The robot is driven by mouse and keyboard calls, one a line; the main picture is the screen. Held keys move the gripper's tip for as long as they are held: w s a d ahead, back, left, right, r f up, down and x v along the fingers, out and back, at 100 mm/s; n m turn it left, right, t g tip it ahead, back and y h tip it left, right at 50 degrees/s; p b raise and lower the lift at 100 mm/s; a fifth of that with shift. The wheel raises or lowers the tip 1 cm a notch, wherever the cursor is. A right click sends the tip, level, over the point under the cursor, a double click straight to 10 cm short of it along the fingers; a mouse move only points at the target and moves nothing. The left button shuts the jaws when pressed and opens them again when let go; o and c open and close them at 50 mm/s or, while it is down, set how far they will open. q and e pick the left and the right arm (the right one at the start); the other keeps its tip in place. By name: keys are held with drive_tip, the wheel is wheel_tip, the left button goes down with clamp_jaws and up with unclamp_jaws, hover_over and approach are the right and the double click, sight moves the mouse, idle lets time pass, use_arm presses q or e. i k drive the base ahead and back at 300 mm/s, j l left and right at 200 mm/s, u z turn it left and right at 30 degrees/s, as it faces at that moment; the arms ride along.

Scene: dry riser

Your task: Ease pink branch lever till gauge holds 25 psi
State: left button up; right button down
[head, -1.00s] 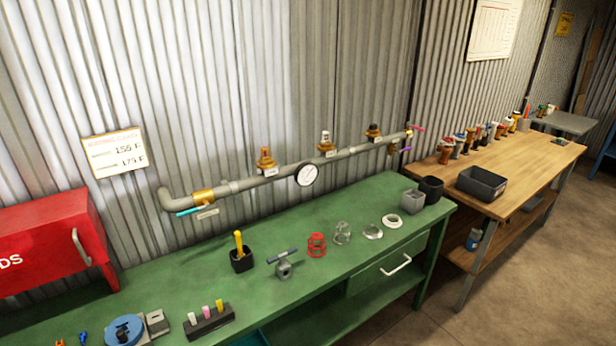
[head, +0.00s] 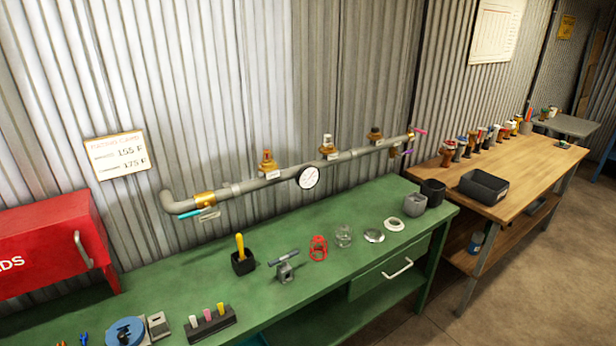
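A grey pipe (head: 250,183) runs along the corrugated wall above the green bench. A round white pressure gauge (head: 308,177) hangs on its middle; its reading is too small to make out. A pink lever (head: 419,132) is at the pipe's far right end, above a purple lever (head: 406,153). A cyan lever (head: 189,214) is at the brass valve (head: 205,199) on the left end. Several brass fittings stand on the pipe, one of them with an orange top (head: 267,162). Neither of my grippers shows in the head view.
The green bench (head: 210,278) holds a black cup (head: 243,262) with a yellow tool, a small vise (head: 285,268), a red cage (head: 318,248) and rings. A wooden bench (head: 530,160) at right bears a dark bin (head: 483,185). A red cabinet (head: 50,240) is at left.

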sight(418, 131)
drive_tip(key=i+l, duration=0.2)
drive_tip(key=l, duration=0.15)
drive_tip(key=i+l, duration=0.25)
drive_tip(key=l, duration=0.15)
drive_tip(key=i+l, duration=0.2)
drive_tip(key=l, duration=0.15)
drive_tip(key=i+l, duration=0.25)
drive_tip(key=i+l+u, duration=0.1)
drive_tip(key=l, duration=0.35)
drive_tip(key=i+l, duration=0.55)
drive_tip(key=l, duration=0.25)
drive_tip(key=i+l, duration=0.2)
drive_tip(key=l, duration=0.15)
